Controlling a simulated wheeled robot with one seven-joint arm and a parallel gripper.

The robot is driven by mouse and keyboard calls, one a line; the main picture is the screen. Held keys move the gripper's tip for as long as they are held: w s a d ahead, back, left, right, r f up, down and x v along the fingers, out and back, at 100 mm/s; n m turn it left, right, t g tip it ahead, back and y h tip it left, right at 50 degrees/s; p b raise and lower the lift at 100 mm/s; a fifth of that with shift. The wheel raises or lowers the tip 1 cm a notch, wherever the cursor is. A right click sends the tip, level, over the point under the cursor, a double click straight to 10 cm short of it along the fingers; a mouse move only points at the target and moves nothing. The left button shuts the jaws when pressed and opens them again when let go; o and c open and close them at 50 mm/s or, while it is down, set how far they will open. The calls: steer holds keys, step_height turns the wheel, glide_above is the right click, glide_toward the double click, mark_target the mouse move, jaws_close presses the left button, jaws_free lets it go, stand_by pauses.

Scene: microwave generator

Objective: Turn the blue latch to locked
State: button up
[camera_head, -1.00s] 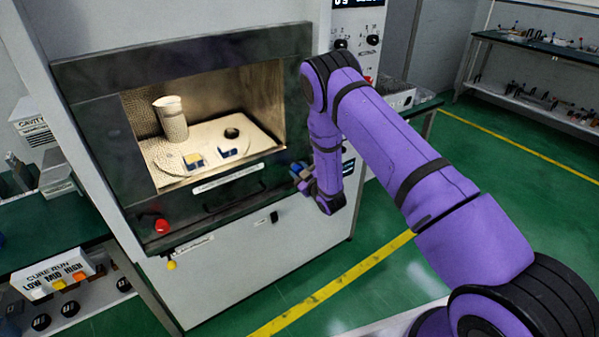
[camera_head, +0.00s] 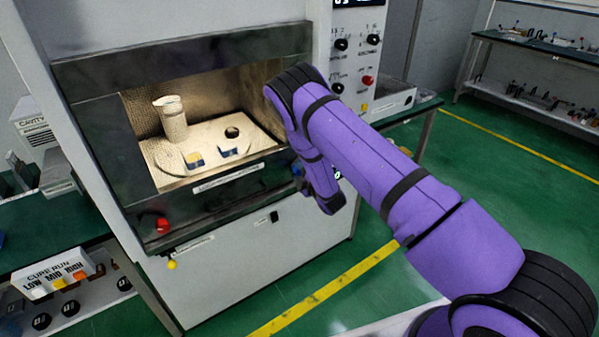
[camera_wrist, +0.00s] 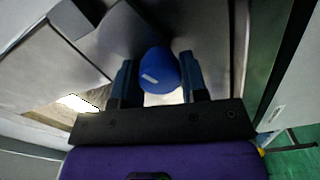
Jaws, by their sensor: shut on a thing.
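The blue latch (camera_wrist: 159,68) is a rounded blue knob with a short white mark, seen in the wrist view. My gripper (camera_wrist: 158,75) has its two dark blue fingers on either side of the latch and is shut on it. The white mark lies slightly tilted toward the left. Only a bit of my gripper (camera_head: 297,168) shows there, at the right edge of the cabinet's front.
The open cavity (camera_head: 262,100) holds a pale cylinder (camera_head: 173,123), two small blue-and-yellow blocks and a black ring on a plate. A red knob (camera_head: 162,225) sits on the lower left frame. A control panel (camera_head: 352,60) stands at right. Green floor is clear at right.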

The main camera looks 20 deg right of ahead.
steer(key=shift+n, duration=0.5)
steer(key=o, duration=0.9)
steer(key=shift+o, duration=0.2)
steer(key=v, duration=1)
steer(key=shift+s, duration=0.4)
steer(key=shift+d+r, duration=0.1)
